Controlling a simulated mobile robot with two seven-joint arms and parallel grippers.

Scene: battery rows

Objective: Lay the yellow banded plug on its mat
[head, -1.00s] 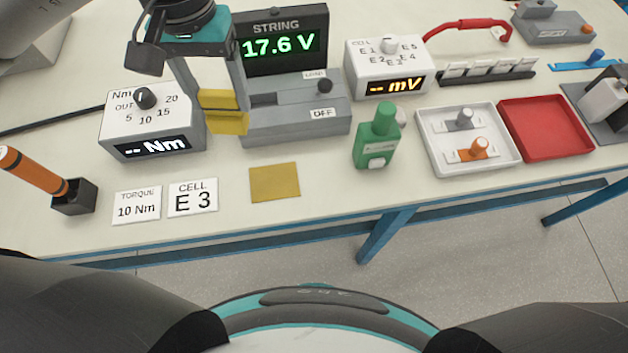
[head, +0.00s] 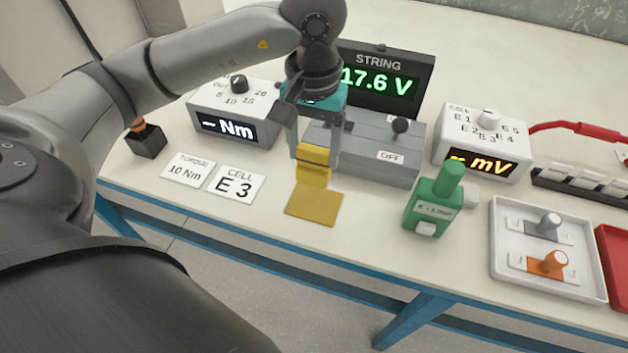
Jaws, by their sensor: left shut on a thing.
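The yellow plug (head: 313,166) is held between the fingers of my left gripper (head: 314,158), which is shut on it. Its band cannot be made out. The yellow mat (head: 314,205) lies flat and bare on the table, just in front of and below the plug. The plug's lower edge shows close to the mat's back edge; whether it touches the table cannot be told. My right gripper is not in view.
The grey string box (head: 375,160) with its lever stands right behind the gripper. A green bottle-like device (head: 434,200) stands right of the mat. The torque box (head: 235,115) and the cell card (head: 236,184) are to the left. A white tray (head: 500,265) is at right.

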